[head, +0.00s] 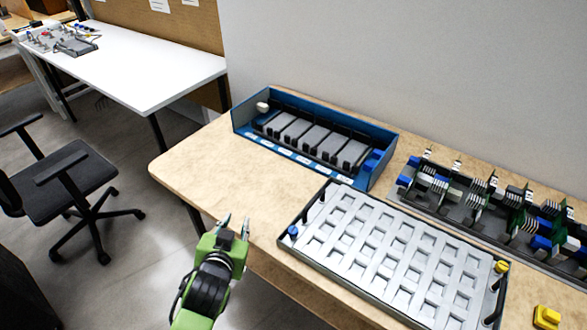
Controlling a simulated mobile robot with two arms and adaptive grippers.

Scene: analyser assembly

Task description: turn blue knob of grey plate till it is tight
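The grey plate (385,250) lies on the wooden table, with rows of square recesses and black handles at its ends. A blue knob (293,231) sits at its left front corner. A yellow knob (501,267) sits at its right end. My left gripper (235,226) is green and black, with its two fingertips apart and nothing between them. It is to the left of the blue knob, near the table's front edge, and apart from it. My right gripper is not in the head view.
A blue bin (247,129) with grey modules stands behind the plate. A rack (432,205) of boards and connectors is at the back right. A yellow part (546,316) lies at the lower right. The table's left part (200,165) is clear. A chair (68,185) stands left.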

